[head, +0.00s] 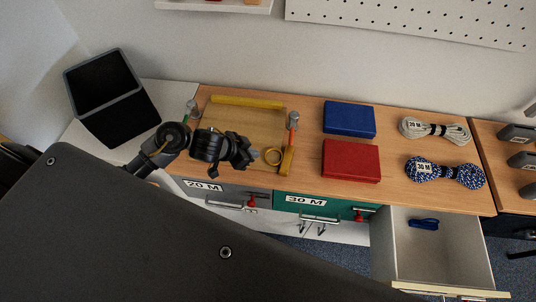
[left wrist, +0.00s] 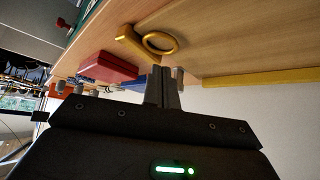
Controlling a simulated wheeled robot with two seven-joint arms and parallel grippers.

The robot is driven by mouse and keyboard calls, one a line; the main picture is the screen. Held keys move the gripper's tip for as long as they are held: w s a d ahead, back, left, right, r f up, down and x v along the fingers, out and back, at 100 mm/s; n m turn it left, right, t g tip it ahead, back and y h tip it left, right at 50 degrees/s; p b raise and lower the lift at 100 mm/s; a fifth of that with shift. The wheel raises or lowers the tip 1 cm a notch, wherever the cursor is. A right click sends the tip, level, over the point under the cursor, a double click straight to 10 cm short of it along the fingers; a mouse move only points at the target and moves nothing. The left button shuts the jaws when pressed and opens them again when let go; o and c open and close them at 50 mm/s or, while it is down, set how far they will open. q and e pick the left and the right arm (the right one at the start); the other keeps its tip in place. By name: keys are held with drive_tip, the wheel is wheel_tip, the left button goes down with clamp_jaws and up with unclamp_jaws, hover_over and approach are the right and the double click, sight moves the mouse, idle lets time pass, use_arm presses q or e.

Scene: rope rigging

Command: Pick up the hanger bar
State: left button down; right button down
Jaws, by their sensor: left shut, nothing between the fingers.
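A long yellow bar (head: 247,102), which looks like the hanger bar, lies along the back edge of a wooden board (head: 225,115). In the left wrist view the yellow bar (left wrist: 262,77) runs along the right side. My left gripper (head: 253,156) is over the front part of the board, apart from the bar and nearer the front edge. Its fingers (left wrist: 163,87) are shut and empty in the left wrist view. My right gripper is in neither view.
Blue (head: 349,119) and red boxes (head: 351,160) and two rope coils are farther right. An open drawer (head: 435,250) juts out at front right. A black bin (head: 105,90) stands left.

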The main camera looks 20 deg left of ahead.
use_arm(q)
drive_tip(key=b+x, duration=0.1)
drive_tip(key=x, duration=0.7)
drive_tip(key=shift+w+d+f, duration=0.1)
drive_tip(key=shift+w+f, duration=0.05)
drive_tip(key=shift+f, duration=0.2)
drive_tip(key=shift+w+d+f, duration=0.2)
drive_tip(key=shift+w+f, duration=0.1)
drive_tip(key=shift+f, duration=0.15)
